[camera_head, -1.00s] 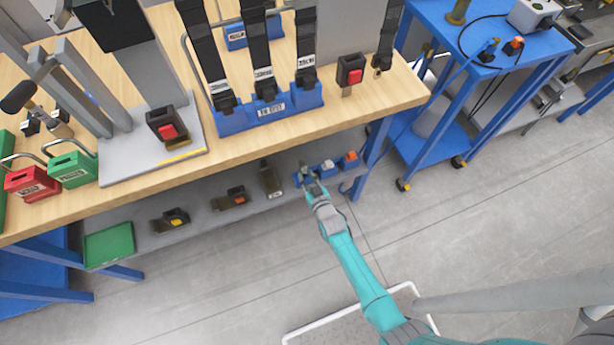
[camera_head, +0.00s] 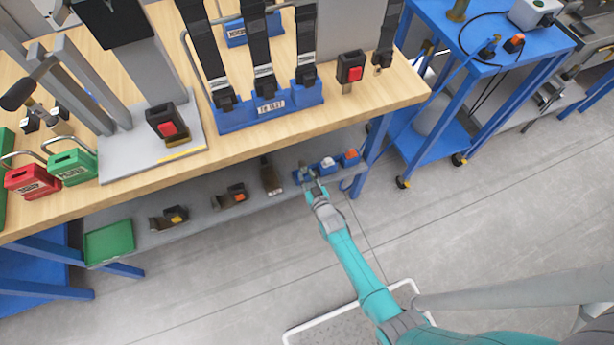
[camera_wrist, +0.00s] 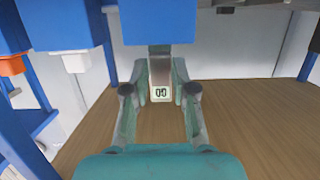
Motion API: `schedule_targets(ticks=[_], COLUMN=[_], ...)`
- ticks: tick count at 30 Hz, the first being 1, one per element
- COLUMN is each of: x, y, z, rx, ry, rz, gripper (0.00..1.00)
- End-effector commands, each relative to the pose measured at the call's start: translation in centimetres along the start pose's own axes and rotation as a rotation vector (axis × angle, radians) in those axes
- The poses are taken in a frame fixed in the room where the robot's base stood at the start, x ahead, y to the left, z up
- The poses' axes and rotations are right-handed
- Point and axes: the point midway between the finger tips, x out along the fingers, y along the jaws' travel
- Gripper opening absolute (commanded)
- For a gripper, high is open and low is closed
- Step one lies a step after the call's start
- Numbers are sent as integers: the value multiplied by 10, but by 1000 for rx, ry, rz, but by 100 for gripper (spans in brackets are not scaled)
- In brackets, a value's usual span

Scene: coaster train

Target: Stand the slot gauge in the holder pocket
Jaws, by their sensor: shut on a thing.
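My gripper (camera_wrist: 160,100) is shut on the slot gauge (camera_wrist: 160,75), a narrow metal piece with a pale label and dark marks. The gauge's dark far end meets the edge of a blue holder block (camera_wrist: 158,22) in the wrist view. I cannot tell how deep it sits in a pocket there. In the head view, my gripper (camera_head: 312,186) is at the left end of the blue holder on the lower shelf, and the gauge is too small to make out. Beside it, the holder carries a white piece (camera_head: 327,163) and an orange piece (camera_head: 350,154).
The wooden bench top (camera_head: 370,98) overhangs the lower shelf (camera_head: 130,242). A dark metal bracket (camera_head: 270,176) lies on the shelf left of the holder, with more brackets and a green tray (camera_head: 108,243) further left. A blue bench leg (camera_head: 370,150) stands to the right.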

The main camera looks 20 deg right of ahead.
Motion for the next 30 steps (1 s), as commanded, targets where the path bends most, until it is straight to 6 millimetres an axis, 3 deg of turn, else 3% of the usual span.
schedule_targets(ticks=[5, 6, 9, 20, 30], x=[0, 0, 0, -3, -49], y=[0, 0, 0, 0, 0], z=[-1, -1, -1, 1, 2], rx=[0, 0, 0, 0, 0], ry=[2, 2, 2, -2, -2], rz=[0, 0, 0, 0, 0], gripper=[0, 36, 55, 55, 55])
